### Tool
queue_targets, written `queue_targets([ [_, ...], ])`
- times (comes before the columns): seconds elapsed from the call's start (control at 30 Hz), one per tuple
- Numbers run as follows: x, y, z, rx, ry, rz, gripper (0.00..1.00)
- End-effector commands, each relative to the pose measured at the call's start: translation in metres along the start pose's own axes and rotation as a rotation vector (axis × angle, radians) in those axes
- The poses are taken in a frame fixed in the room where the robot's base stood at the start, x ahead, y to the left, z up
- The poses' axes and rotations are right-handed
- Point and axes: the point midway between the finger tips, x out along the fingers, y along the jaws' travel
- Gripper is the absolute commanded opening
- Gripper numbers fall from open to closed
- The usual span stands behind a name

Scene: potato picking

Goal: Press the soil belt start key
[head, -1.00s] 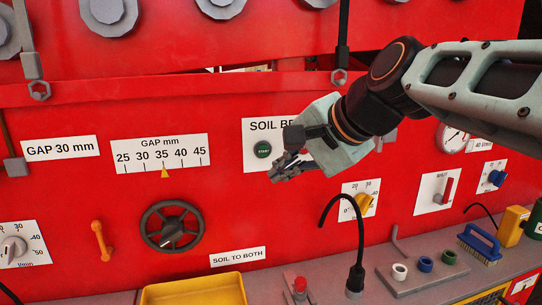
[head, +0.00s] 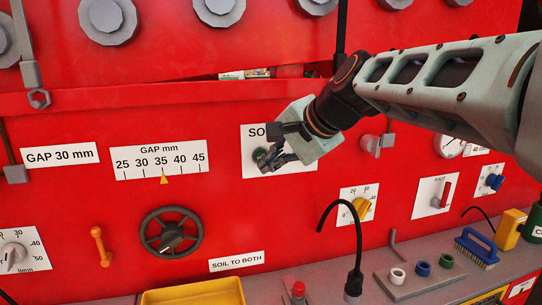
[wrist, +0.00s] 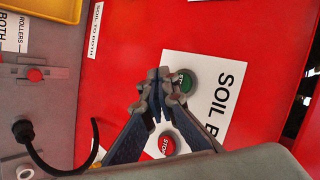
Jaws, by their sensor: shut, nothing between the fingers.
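The green start key (head: 260,154) is on the white "SOIL B…" label plate (head: 250,170) on the red panel, and my gripper partly covers it in the head view. In the wrist view the green key (wrist: 187,81) shows just beside my fingertips, partly behind them. A red stop key (wrist: 167,145) sits on the same plate, close to one finger. My gripper (head: 270,161) is shut and empty, its tips in front of the plate by the green key. I cannot tell whether the tips touch it.
A gap scale (head: 160,160) and a dark handwheel (head: 170,232) are to the left. A yellow knob (head: 361,207) is at lower right. A black bent stalk (head: 356,255) rises from the grey ledge below.

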Motion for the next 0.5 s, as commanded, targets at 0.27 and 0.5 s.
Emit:
queue_targets([
  [0.27, 0.0082, -0.0059, -0.0061, 0.0, 0.0, -0.001, 0.0],
  [0.5, 0.0082, -0.0058, -0.0061, 0.0, 0.0, -0.001, 0.0],
])
